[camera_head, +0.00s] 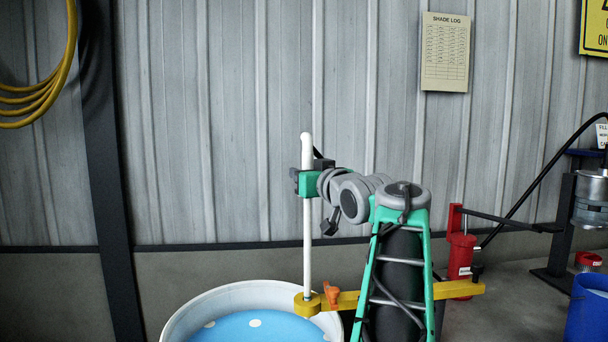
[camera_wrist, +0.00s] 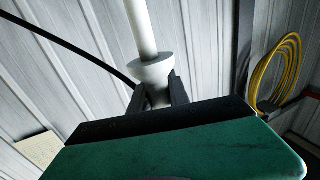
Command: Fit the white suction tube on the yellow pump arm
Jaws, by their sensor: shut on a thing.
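The white suction tube (camera_head: 307,240) stands upright in the head view. My gripper (camera_head: 306,183) is shut on its upper part. In the wrist view the dark fingertips (camera_wrist: 157,92) close on the white tube just below a flared white collar (camera_wrist: 152,72). The yellow pump arm (camera_head: 455,289) runs level from the right, partly hidden behind my arm. Its left end is a round yellow collar (camera_head: 307,306) with an orange lever (camera_head: 331,294) beside it. The tube's lower end meets the top of this collar in the picture. I cannot tell whether it is inside it.
A white tub (camera_head: 185,316) with blue liquid (camera_head: 258,329) is below the yellow collar. A red post (camera_head: 460,258) stands to the right, with a dark bar reaching to a metal vessel (camera_head: 590,200). A blue drum (camera_head: 588,310) is at the right edge. The ribbed wall is close behind.

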